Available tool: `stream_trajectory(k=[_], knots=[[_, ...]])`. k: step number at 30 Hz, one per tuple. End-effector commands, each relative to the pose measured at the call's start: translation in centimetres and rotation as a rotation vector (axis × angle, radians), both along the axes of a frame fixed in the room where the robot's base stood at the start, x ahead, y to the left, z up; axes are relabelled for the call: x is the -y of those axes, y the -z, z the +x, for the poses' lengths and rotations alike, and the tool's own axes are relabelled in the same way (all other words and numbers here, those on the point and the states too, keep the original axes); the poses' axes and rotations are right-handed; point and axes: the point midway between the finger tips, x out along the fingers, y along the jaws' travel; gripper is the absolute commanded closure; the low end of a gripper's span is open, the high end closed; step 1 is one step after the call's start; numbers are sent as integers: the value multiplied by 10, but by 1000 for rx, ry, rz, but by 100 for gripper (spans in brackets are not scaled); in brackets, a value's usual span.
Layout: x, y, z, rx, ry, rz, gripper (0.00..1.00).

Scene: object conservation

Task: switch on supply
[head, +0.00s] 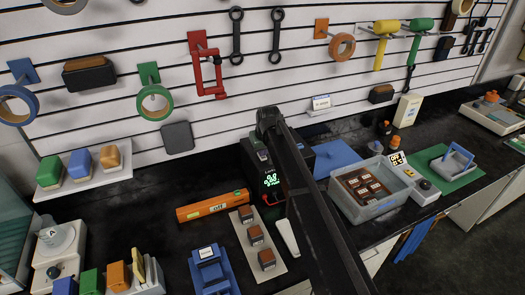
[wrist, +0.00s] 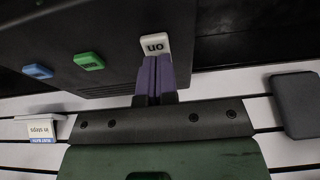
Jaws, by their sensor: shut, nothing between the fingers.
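The supply (head: 258,165) is a black box with a lit green display (head: 271,180), standing on the dark bench against the slatted wall. My arm covers part of it in the head view. In the wrist view the supply (wrist: 75,50) shows a white button marked "on" (wrist: 155,44), a green button (wrist: 89,61) and a blue button (wrist: 38,71). My gripper (wrist: 153,62) has its purple fingers shut and empty, with the tips right at the edge of the white "on" button. I cannot tell whether they press it.
A blue plate (head: 336,158) and a clear bin (head: 377,211) stand right of the supply. An orange level (head: 210,206) and a board with dark blocks (head: 245,215) lie at front left.

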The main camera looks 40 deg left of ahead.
Motion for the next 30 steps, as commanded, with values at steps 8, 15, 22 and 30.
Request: stream_trajectory(k=[8, 15, 22, 30], knots=[[6, -36, 1, 0, 4, 0, 100], [28, -91, -7, 0, 7, 0, 100], [47, -128, -16, 0, 7, 0, 100], [50, -128, -18, 0, 7, 0, 100]])
